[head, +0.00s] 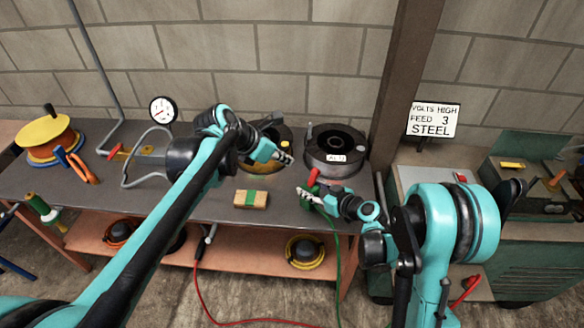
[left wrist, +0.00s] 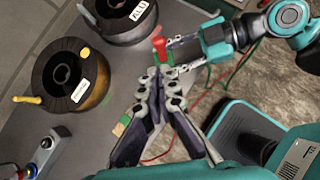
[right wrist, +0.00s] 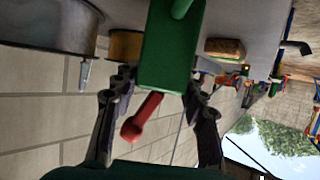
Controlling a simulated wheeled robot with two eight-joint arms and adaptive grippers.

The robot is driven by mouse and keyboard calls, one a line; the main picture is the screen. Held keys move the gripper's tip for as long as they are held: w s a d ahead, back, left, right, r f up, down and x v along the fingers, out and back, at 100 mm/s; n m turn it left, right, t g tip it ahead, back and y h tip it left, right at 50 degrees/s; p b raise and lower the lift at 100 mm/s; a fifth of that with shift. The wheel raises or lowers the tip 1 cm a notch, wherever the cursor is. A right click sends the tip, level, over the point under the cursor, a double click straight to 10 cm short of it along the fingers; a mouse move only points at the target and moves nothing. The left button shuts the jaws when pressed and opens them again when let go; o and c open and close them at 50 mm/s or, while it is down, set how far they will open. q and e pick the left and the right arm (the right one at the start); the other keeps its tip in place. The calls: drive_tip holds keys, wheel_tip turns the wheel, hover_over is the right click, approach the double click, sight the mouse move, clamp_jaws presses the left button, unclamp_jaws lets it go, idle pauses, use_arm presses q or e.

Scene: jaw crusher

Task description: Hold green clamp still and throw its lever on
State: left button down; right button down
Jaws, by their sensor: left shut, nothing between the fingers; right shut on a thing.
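The green clamp (head: 319,206) is at the front edge of the bench, with its red lever (head: 313,177) sticking up. My right gripper (head: 308,196) is shut on the clamp. In the right wrist view the green clamp body (right wrist: 171,45) sits between the fingers (right wrist: 158,80), and the red lever (right wrist: 142,118) points out towards the palm. My left gripper (head: 287,157) is shut and empty, a little above and left of the lever. In the left wrist view its closed fingertips (left wrist: 152,74) are near the red lever (left wrist: 160,46) but look apart from it.
A wood block with a green band (head: 250,199) lies on the bench (head: 215,208) left of the clamp. Wire spools, including a dark one (head: 336,150), stand behind. A green cable (head: 337,262) hangs down below the clamp. A green machine (head: 530,255) stands at right.

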use_arm(q)
drive_tip(key=shift+s+a+r, duration=0.15)
drive_tip(key=shift+r, duration=0.4)
drive_tip(key=shift+s+a+r, duration=0.15)
drive_tip(key=shift+r, duration=0.4)
use_arm(e)
drive_tip(key=c, duration=0.8)
unclamp_jaws()
drive_tip(key=shift+o, duration=0.2)
